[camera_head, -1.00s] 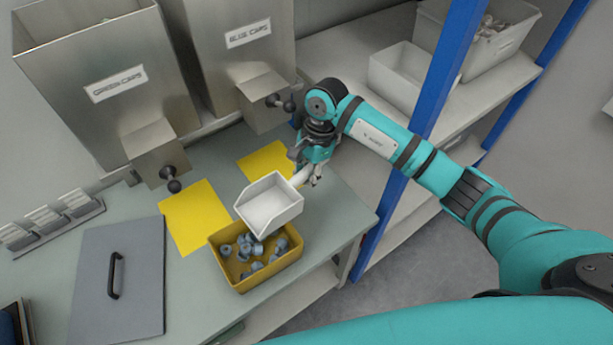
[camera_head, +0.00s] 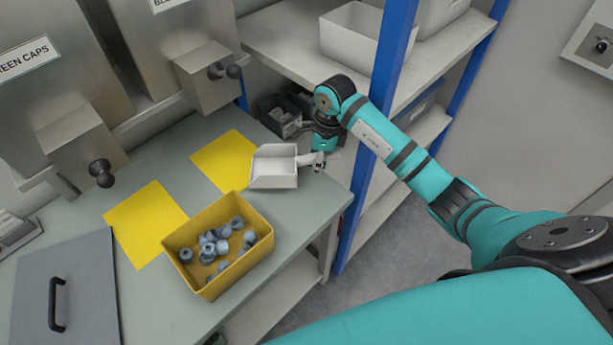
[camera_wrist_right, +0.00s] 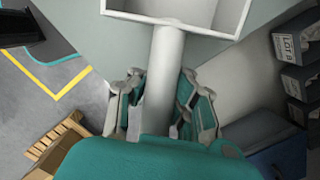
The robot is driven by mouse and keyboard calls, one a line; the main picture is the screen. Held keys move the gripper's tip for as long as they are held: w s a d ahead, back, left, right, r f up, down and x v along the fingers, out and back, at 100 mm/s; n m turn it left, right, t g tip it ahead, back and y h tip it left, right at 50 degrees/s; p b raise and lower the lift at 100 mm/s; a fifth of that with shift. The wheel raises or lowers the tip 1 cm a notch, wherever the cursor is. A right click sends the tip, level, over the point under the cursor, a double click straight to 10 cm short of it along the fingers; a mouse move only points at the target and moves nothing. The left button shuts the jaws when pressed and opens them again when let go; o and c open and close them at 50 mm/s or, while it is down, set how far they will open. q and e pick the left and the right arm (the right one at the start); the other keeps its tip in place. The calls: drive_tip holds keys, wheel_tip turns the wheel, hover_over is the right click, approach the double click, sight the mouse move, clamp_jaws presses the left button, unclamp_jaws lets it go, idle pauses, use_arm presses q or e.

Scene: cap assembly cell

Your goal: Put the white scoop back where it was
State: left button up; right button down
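The white scoop (camera_head: 273,168) is at the right edge of the workbench, beside the right yellow mat (camera_head: 226,160). It looks about level; whether its base touches the bench is hard to tell. My right gripper (camera_head: 317,160) is at its handle, which points right, away from the bench. In the right wrist view, the handle (camera_wrist_right: 166,75) runs between the fingers (camera_wrist_right: 165,105), which close on it from both sides. The scoop's tray (camera_wrist_right: 180,10) is cut off at the top and its visible part looks empty. My left gripper is not in view.
A yellow bin (camera_head: 175,242) with several grey-blue caps stands on the bench (camera_head: 190,315). Another yellow mat (camera_head: 145,223) lies left. Metal dispensers (camera_head: 50,85) stand behind. A blue shelf post (camera_head: 375,130) rises close to my right arm. A dark box (camera_head: 283,112) sits behind the gripper.

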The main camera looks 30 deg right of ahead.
sight(314, 184)
wheel_tip(314, 184, down, 5)
drive_tip(key=shift+a+r+p, duration=0.1)
drive_tip(key=shift+r+p, duration=0.05)
drive_tip(key=shift+p, duration=0.15)
drive_tip(key=shift+f, duration=0.25)
drive_tip(key=shift+f, duration=0.1)
drive_tip(key=shift+f, duration=0.15)
drive_tip(key=c, duration=1.4)
unclamp_jaws()
drive_tip(key=shift+c, duration=0.2)
drive_tip(key=r+p, duration=0.2)
drive_tip(key=r, duration=0.2)
drive_tip(key=d+r+p, duration=0.1)
drive_tip(key=r+p, duration=0.2)
drive_tip(key=r, duration=0.1)
drive_tip(key=r+p, duration=0.3)
drive_tip(key=r, duration=0.1)
drive_tip(key=shift+s+d+r, duration=0.2)
drive_tip(key=shift+s+d, duration=0.1)
drive_tip(key=shift+s, duration=0.05)
